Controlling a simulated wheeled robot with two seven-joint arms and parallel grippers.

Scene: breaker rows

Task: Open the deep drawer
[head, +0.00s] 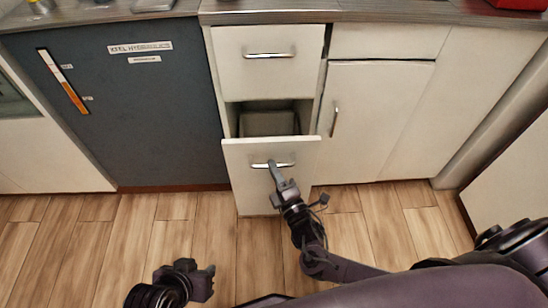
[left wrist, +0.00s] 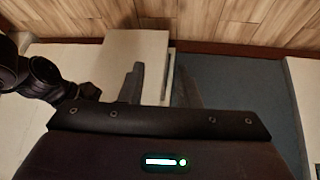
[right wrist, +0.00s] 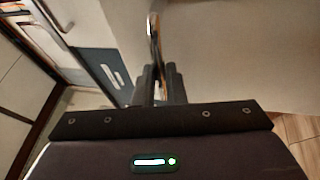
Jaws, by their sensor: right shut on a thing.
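The deep drawer (head: 245,185) is the white lower drawer in the middle of the head view. It stands pulled out from the cabinet, and its dark inside (head: 268,122) shows behind its front. My right gripper (head: 274,170) is shut on the drawer's bar handle (head: 258,165). The right wrist view shows the handle (right wrist: 153,40) running between the fingers (right wrist: 160,85). My left gripper (head: 207,278) is open and empty above the floor, away from the drawer. Its fingers (left wrist: 158,85) stand apart in the left wrist view.
A closed upper drawer (head: 270,70) sits above the open one. A closed white door (head: 375,120) is at its right and a dark grey dishwasher-like panel (head: 135,120) at its left. The wooden floor (head: 110,225) in front is clear.

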